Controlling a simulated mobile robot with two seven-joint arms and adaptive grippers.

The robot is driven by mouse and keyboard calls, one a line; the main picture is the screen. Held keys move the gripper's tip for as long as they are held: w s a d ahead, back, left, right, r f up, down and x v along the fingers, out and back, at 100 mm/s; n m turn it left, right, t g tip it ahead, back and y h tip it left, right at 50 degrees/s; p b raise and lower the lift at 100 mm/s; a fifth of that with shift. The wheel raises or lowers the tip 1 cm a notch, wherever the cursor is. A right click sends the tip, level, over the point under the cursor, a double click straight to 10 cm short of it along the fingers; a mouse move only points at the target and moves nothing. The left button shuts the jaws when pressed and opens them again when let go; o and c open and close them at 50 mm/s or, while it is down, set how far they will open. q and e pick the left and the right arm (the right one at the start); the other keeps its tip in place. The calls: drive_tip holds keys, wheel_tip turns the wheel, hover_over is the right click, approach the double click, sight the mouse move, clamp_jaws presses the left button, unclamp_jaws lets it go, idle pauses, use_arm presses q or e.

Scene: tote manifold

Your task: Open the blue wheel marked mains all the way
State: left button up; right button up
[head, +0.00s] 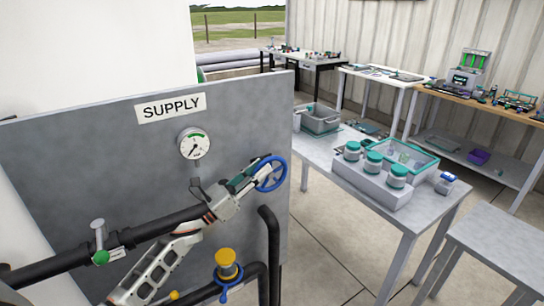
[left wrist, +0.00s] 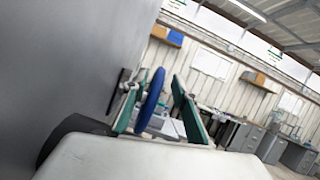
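The blue wheel (head: 271,174) stands on the grey supply panel, near its right edge. No mains marking can be read on it. My left gripper (head: 252,172) reaches the wheel from the left and overlaps it in the head view. In the left wrist view the blue rim (left wrist: 152,100) stands between the two green fingers of my left gripper (left wrist: 157,108). The fingers are apart, with a clear gap on the right side of the rim; contact on the left side cannot be told. My right gripper is not in view.
The panel (head: 60,150) carries a SUPPLY sign (head: 171,107), a gauge (head: 194,144), black pipes (head: 273,250), a green-and-grey valve (head: 100,250) and a yellow knob (head: 226,262) with blue below. A table (head: 385,215) with jars and trays stands right of the panel.

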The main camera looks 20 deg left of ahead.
sight(272, 157)
use_arm(q)
drive_tip(key=x, duration=0.4)
drive_tip(key=shift+p, duration=0.35)
drive_tip(key=shift+w+d+r, duration=0.15)
drive_tip(key=shift+w+d, duration=0.15)
drive_tip(key=shift+w, duration=0.1)
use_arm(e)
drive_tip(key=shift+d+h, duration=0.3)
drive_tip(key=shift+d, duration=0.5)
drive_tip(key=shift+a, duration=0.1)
use_arm(q)
clamp_jaws()
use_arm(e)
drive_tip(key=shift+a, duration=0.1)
